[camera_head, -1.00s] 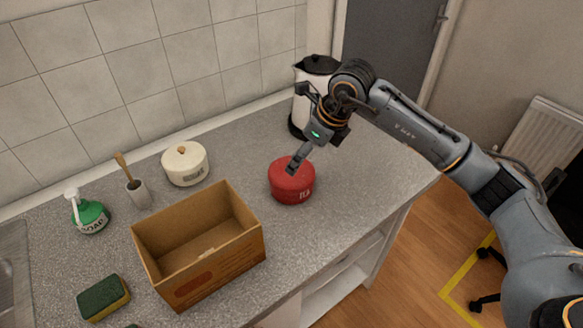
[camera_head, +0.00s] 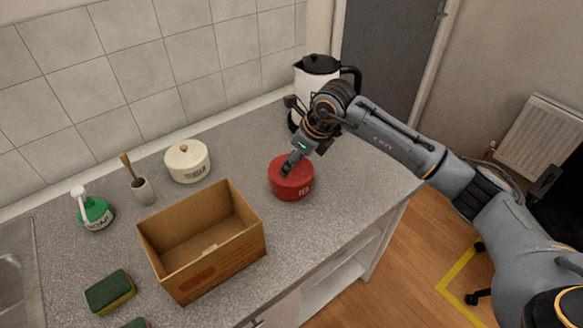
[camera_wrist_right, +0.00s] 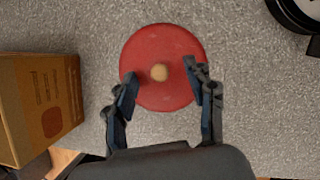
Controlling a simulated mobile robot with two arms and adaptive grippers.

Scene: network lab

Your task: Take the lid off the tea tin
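The tea tin (camera_head: 291,186) is a round red tin with pale lettering on its front, standing on the grey counter right of the cardboard box. Its red lid (camera_wrist_right: 165,45) is on it, with a pale round knob (camera_wrist_right: 159,72) at the middle in the right wrist view. My right gripper (camera_head: 289,169) points down over the lid. In the right wrist view the fingers (camera_wrist_right: 160,82) are spread apart on either side of the knob, with gaps to it. In the head view the gripper hides the knob. My left gripper is not in view.
An open cardboard box (camera_head: 207,277) stands left of the tin. A white kettle (camera_head: 312,79) stands behind my right gripper. A cream canister (camera_head: 187,163), brush holder (camera_head: 143,191), soap bottle (camera_head: 94,211) and sponge (camera_head: 110,293) are further left. Counter (camera_head: 345,170) right of the tin is clear.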

